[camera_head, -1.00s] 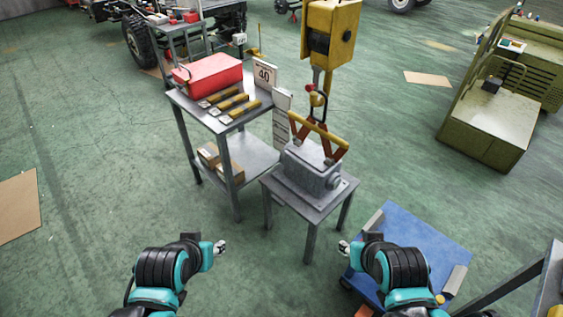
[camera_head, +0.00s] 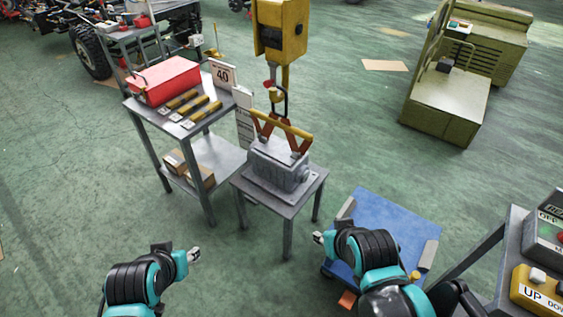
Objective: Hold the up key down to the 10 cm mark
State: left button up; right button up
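A yellow control box (camera_head: 540,290) marked "UP" and "DOWN" stands at the lower right, cut off by the picture edge. A pale key (camera_head: 537,275) sits above the word "UP". A yellow hoist block (camera_head: 281,30) hangs over a grey gearbox (camera_head: 280,165) on a small table, with an orange lifting clamp (camera_head: 282,128) at the gearbox. A white upright board (camera_head: 244,118) stands behind it, its marks too small to read. My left gripper (camera_head: 195,255) and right gripper (camera_head: 318,237) are away from the key, apparently empty. Their finger gaps are unclear.
A grey box (camera_head: 549,228) with a red button stands behind the control box. A blue cart (camera_head: 395,225) lies beside my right arm. A shelf table (camera_head: 140,108) carries a red toolbox (camera_head: 165,80) and a "40" sign (camera_head: 222,76). A green machine (camera_head: 440,105) stands at the back right.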

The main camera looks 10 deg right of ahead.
aim_at(537, 276)
jog(key=z, duration=2.95)
